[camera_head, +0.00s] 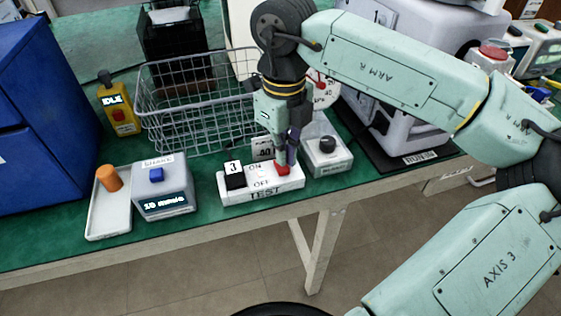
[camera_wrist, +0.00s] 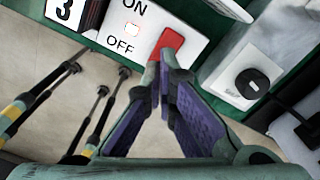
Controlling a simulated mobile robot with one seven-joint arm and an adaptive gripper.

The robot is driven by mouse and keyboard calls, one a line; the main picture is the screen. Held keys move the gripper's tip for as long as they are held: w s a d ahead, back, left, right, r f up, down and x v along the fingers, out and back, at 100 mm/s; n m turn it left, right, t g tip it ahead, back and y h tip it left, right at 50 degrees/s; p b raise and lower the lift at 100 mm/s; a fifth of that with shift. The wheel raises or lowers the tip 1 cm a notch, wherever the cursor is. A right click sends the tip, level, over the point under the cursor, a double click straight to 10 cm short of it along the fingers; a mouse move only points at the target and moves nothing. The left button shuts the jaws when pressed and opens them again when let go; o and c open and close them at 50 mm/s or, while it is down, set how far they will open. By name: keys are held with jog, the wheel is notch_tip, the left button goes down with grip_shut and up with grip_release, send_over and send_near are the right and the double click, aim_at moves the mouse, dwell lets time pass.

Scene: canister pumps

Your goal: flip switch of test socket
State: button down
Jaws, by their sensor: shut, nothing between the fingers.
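The test socket (camera_head: 262,186) is a white block labelled TEST near the front edge of the green table. It has a black part marked 3 at its left, ON and OFF lettering, and a red switch (camera_head: 283,170) at its right. The red switch (camera_wrist: 169,43) also shows in the wrist view, beside a small lit spot (camera_wrist: 132,29) between ON and OFF. My gripper (camera_head: 286,163) is shut and empty, pointing down at the red switch. In the wrist view my fingertips (camera_wrist: 162,68) are together at the switch's lower end; I cannot tell if they touch it.
A white box with a black knob (camera_head: 326,155) stands close right of the socket. A box with a blue button (camera_head: 164,187) and a tray with an orange cylinder (camera_head: 109,178) stand left. A wire basket (camera_head: 190,112) is behind.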

aim_at(283, 168)
jog(key=shift+f+b, duration=1.15)
jog(key=shift+f, duration=0.05)
dwell(0.7)
jog(key=shift+r, duration=0.15)
jog(key=shift+r+p, duration=2.1)
jog(key=shift+r, duration=1.3)
